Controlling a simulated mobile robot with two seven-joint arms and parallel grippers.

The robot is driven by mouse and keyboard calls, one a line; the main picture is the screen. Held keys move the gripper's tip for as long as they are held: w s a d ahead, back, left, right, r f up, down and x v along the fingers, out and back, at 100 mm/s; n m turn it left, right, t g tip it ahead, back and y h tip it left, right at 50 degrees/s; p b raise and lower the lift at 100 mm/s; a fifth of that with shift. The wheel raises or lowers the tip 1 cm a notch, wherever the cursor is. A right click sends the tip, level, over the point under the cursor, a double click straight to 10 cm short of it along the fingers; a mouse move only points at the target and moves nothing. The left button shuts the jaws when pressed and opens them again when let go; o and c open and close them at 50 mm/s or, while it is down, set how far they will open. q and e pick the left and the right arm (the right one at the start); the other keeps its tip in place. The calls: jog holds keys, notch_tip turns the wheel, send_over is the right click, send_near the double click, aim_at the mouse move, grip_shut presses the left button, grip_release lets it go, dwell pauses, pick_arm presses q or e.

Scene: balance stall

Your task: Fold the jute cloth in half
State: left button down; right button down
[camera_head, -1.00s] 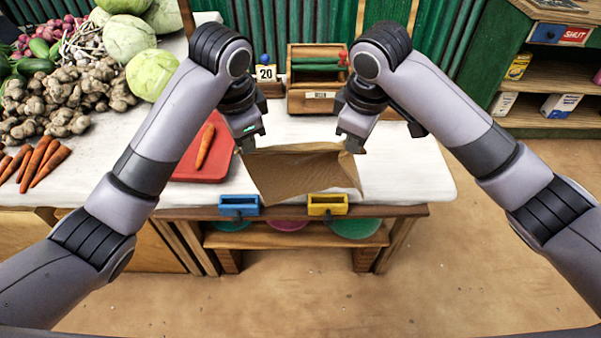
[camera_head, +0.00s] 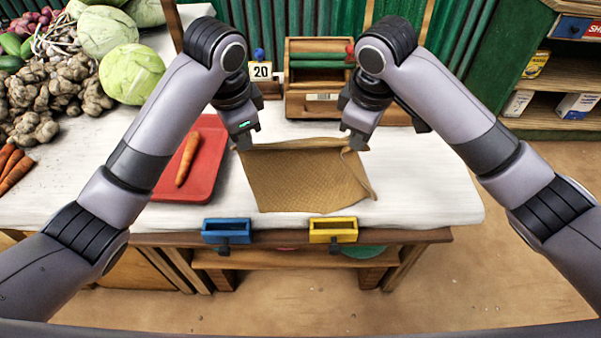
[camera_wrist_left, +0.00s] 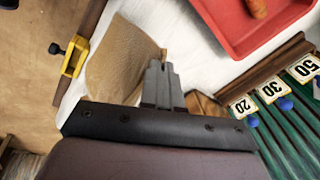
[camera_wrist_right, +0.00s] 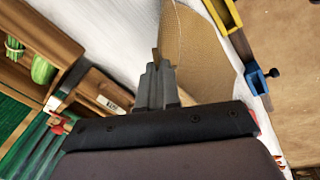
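The brown jute cloth (camera_head: 305,180) lies on the white table top, its near part flat and its far edge raised between my grippers. My left gripper (camera_head: 244,146) is at the cloth's far left corner, and my right gripper (camera_head: 352,146) is at its far right corner. Both grippers look shut on the cloth. In the left wrist view the cloth (camera_wrist_left: 122,65) runs to the closed fingers (camera_wrist_left: 158,70). In the right wrist view the cloth (camera_wrist_right: 200,55) also runs to the closed fingers (camera_wrist_right: 158,72), with a small bit sticking out beyond them.
A red tray (camera_head: 211,165) with a carrot (camera_head: 187,158) lies left of the cloth. A wooden box (camera_head: 318,85) stands behind it. A blue clip (camera_head: 227,231) and a yellow clip (camera_head: 333,230) sit on the front edge. The table right of the cloth is clear.

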pick_arm(q)
jog(key=shift+w+a+f, duration=0.1)
jog(key=shift+w+a, duration=0.15)
jog(key=shift+w, duration=0.15)
pick_arm(e)
jog(key=shift+w+d+f, duration=0.1)
jog(key=shift+w+d, duration=0.15)
jog(key=shift+w, duration=0.15)
